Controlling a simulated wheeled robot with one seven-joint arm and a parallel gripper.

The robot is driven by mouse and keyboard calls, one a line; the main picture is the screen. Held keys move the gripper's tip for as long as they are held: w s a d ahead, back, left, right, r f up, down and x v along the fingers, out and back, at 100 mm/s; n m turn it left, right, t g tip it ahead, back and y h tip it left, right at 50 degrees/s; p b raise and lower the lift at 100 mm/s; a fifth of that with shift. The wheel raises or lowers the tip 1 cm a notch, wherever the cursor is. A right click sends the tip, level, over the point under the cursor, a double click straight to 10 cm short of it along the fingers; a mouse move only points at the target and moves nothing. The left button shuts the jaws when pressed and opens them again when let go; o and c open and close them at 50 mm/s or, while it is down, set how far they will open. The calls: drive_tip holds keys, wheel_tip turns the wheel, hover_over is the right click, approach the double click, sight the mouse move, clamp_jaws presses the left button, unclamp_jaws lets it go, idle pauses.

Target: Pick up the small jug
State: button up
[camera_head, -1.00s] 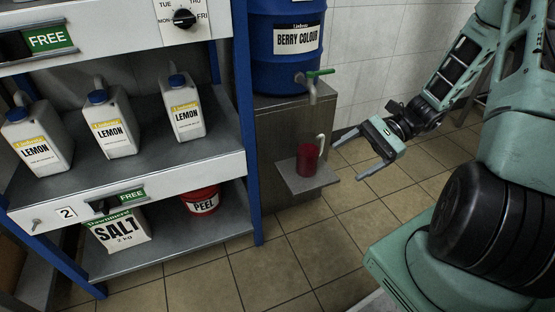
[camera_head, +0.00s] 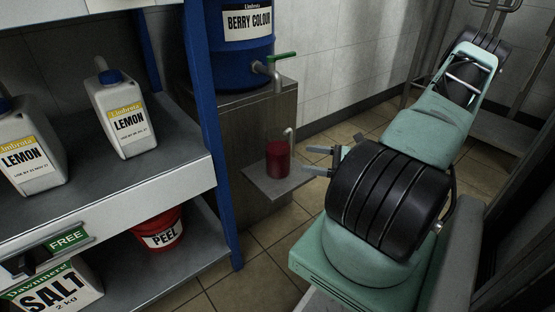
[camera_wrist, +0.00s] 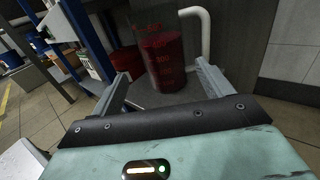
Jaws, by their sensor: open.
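The small jug (camera_head: 278,160) stands upright on a small grey metal shelf (camera_head: 262,186) below the barrel's tap. In the wrist view the jug (camera_wrist: 164,62) looks clear with red contents and measuring marks, and its white handle (camera_wrist: 206,35) is on the right. My gripper (camera_head: 312,160) is open and empty, just right of the jug in the head view, with a small gap. In the wrist view its fingers (camera_wrist: 162,72) point at the jug, one on each side of it in the picture. My arm hides the gripper's rear part.
A blue barrel (camera_head: 240,62) labelled BERRY COLOUR, with a green-handled tap (camera_head: 272,68), stands on a metal stand (camera_head: 222,118) above the jug. At left, a blue-posted rack (camera_head: 208,135) holds LEMON canisters (camera_head: 122,112), a red PEEL bucket (camera_head: 158,232) and a SALT box (camera_head: 55,290).

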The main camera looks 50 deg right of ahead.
sight(290, 156)
drive_tip(key=b+x, duration=0.3)
drive_tip(key=x, duration=0.4)
drive_tip(key=shift+f, duration=0.1)
drive_tip(key=b+x, duration=0.4)
drive_tip(key=shift+w+f, duration=0.25)
drive_tip(key=shift+w, duration=0.05)
drive_tip(key=shift+w+a+r, duration=0.1)
drive_tip(key=shift+w+r, duration=0.1)
drive_tip(key=shift+w, duration=0.1)
drive_tip(key=c, duration=1.1)
